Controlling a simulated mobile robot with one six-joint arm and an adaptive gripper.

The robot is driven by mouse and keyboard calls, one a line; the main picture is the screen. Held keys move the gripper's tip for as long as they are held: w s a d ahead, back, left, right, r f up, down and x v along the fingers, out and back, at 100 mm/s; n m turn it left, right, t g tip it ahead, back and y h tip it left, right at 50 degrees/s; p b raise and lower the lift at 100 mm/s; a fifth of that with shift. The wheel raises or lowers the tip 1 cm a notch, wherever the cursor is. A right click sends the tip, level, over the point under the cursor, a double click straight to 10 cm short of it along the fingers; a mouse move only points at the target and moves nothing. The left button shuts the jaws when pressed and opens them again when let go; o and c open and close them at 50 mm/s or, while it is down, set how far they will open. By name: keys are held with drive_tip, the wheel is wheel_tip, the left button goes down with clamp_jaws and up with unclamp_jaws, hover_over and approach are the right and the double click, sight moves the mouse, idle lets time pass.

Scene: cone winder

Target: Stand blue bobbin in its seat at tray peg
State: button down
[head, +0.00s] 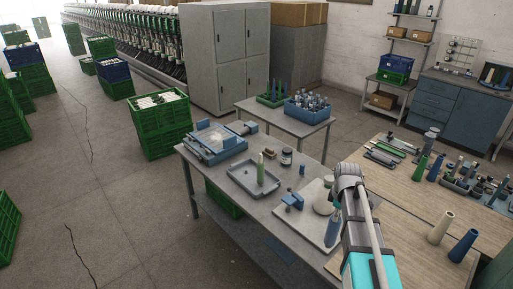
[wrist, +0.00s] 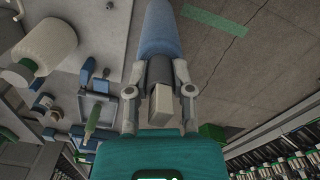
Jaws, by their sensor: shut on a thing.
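In the head view the blue bobbin (head: 333,230) shows beside my arm, near the table's right end; my arm hides most of the gripper there. The grey tray (head: 240,184) lies mid-table, left of my gripper. A green bobbin (head: 261,168) stands upright in it. In the wrist view the green bobbin (wrist: 92,120) is at lower left. I cannot make out a bare peg.
A cream cone (head: 323,198) and a blue clamp-like fixture (head: 292,199) stand between the tray and my arm. A dark jar (head: 286,156) and a blue-framed box (head: 215,142) are behind the tray. A wooden bench (head: 400,185) with several bobbins stands at right.

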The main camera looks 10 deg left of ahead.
sight(332, 231)
wheel_tip(332, 231, down, 10)
drive_tip(key=b, duration=0.8)
drive_tip(key=shift+r+b, duration=0.25)
drive_tip(key=shift+b, duration=0.1)
drive_tip(key=shift+s, duration=0.1)
